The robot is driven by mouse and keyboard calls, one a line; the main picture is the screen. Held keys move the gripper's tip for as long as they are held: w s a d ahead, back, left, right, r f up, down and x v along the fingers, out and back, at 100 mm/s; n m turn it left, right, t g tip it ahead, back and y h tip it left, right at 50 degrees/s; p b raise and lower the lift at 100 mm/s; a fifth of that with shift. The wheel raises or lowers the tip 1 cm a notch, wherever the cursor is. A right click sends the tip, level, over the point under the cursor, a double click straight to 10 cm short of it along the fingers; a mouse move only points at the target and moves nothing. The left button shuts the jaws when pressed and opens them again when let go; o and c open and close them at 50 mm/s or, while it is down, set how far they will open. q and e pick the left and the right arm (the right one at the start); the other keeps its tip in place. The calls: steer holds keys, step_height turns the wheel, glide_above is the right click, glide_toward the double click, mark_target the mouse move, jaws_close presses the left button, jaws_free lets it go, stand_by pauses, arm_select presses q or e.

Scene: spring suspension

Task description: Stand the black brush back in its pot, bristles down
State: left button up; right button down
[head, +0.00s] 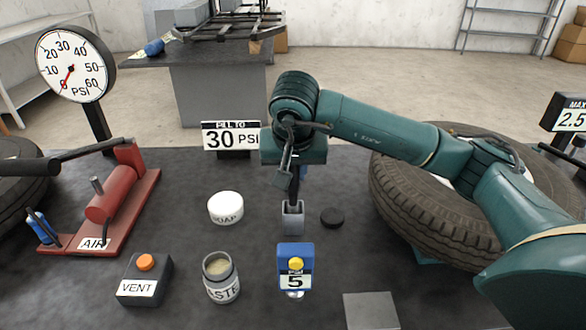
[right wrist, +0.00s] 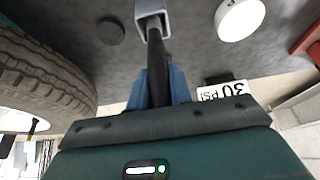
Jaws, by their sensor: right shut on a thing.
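My right gripper (head: 297,180) is shut on the black brush, pointing down over the middle of the bench. In the right wrist view, the black brush (right wrist: 157,62) is between the blue fingers of the right gripper (right wrist: 160,88). Its far end reaches the opening of a small grey square pot (right wrist: 150,8). In the head view, this grey pot (head: 293,219) stands on the dark bench directly below the gripper. The brush stands roughly upright there. The bristles do not show, and I cannot tell how deep the brush's end sits. My left gripper is not in view.
A white SOAP tub (head: 226,208) and a black puck (head: 332,217) flank the pot. A tyre (head: 415,215) lies right, and a red air pump (head: 115,200) left.

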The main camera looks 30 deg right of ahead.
steer(key=c, duration=1.2)
jaws_free()
steer(key=v, duration=1.3)
steer(key=shift+r, duration=0.2)
steer(key=shift+f, duration=0.1)
